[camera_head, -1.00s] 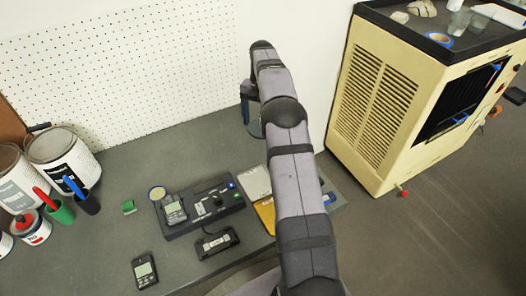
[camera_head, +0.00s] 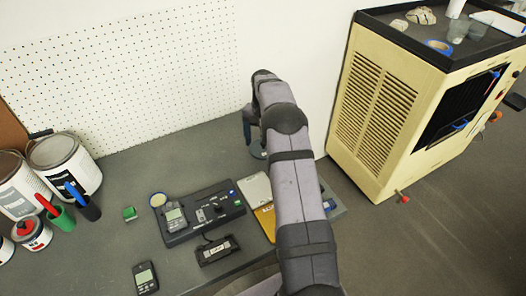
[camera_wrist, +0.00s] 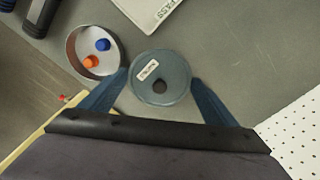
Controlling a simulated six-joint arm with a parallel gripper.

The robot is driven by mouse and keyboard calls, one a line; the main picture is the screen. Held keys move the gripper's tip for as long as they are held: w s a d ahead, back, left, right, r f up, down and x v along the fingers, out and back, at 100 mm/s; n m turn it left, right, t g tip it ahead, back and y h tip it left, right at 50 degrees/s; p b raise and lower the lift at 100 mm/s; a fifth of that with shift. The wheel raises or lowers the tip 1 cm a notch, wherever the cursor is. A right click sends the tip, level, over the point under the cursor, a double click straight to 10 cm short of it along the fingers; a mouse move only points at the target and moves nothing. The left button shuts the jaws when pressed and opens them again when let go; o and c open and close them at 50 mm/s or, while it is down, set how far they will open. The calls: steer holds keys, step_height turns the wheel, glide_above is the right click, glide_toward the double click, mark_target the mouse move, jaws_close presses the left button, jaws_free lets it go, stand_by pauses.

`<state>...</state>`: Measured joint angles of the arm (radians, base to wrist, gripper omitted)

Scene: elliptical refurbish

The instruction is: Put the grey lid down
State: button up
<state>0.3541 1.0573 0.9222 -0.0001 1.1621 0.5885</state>
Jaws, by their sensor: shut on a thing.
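The grey lid (camera_wrist: 160,77) is a round disc with a small white label and a dark round spot near its middle. My gripper (camera_wrist: 160,84) is shut on it, with one blue finger at each side of its rim. In the head view the lid (camera_head: 258,151) shows partly below my gripper (camera_head: 249,128), at the back right of the bench, partly hidden by my arm. I cannot tell whether it touches the bench. In the wrist view a round open tin (camera_wrist: 73,48) beside the lid holds a blue piece (camera_wrist: 103,45) and an orange piece (camera_wrist: 91,62).
A pale panel (camera_wrist: 150,8) lies just beyond the lid. A pegboard wall (camera_head: 150,70) stands behind the bench. A cream cabinet (camera_head: 375,110) stands at the right. A black control box (camera_head: 205,212), a meter (camera_head: 145,278) and paint cans (camera_head: 65,165) occupy the left and middle.

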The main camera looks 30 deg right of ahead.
steer(key=shift+f+p, duration=0.4)
steer(key=shift+f, duration=1.8)
steer(key=shift+f, duration=0.15)
steer(key=o, duration=0.7)
steer(key=shift+o, duration=0.2)
step_height(320, 180, up, 12)
steer(key=shift+r+b, duration=0.1)
steer(key=shift+b, duration=0.8)
steer(key=shift+a+r, duration=0.1)
